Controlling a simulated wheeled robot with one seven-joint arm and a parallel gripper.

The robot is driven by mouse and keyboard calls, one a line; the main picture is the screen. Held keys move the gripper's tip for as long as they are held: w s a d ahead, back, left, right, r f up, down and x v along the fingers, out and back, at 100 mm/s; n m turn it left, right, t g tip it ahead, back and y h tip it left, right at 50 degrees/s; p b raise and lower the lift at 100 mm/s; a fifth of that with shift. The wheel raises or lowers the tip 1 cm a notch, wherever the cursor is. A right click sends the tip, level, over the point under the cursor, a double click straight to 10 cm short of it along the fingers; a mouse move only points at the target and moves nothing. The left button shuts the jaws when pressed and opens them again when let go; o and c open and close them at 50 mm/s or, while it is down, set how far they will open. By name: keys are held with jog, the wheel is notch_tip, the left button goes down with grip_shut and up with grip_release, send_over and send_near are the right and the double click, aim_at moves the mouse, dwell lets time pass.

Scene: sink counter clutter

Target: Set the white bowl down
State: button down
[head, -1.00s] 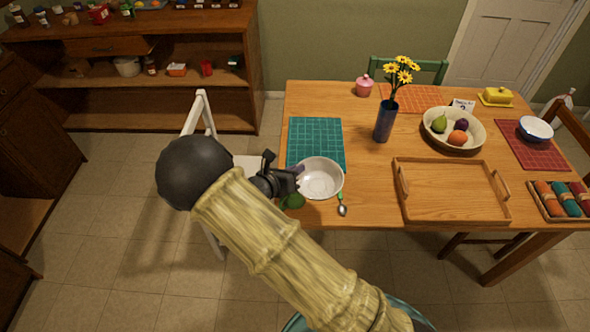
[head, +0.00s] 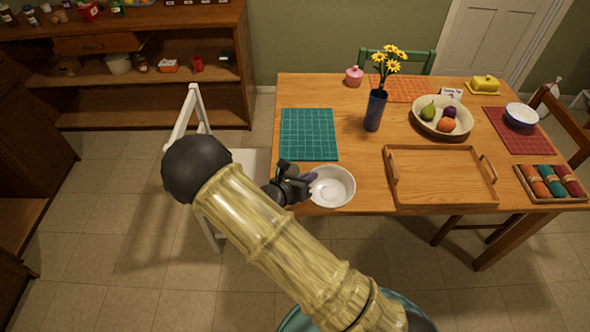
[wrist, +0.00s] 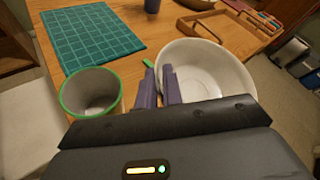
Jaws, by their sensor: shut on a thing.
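The white bowl (head: 334,188) is at the front edge of the wooden table, right of and nearer than the teal mat (head: 309,135). In the wrist view the bowl (wrist: 212,68) looks upright. My gripper (head: 308,184) is shut on the bowl's left rim, with the two fingers (wrist: 160,86) close together there. I cannot tell whether the bowl's base touches the table or is slightly above it.
A green-rimmed cup (wrist: 92,92) stands left of the fingers. A green spoon tip (wrist: 148,63) shows beside the bowl; the rest is hidden. A wooden tray (head: 440,199) lies to the right. A blue vase with flowers (head: 375,111) stands farther back. The teal mat is bare.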

aim_at(334, 187)
jog(key=s+d+f+m+g, duration=0.1)
jog(key=s+d+f, duration=0.1)
jog(key=d, duration=0.4)
jog(key=s+d+f+m+g+h, duration=0.1)
jog(key=s+d+f, duration=0.2)
jog(key=d, duration=0.3)
jog(key=shift+s+f, duration=0.25)
jog(key=shift+f, duration=0.3)
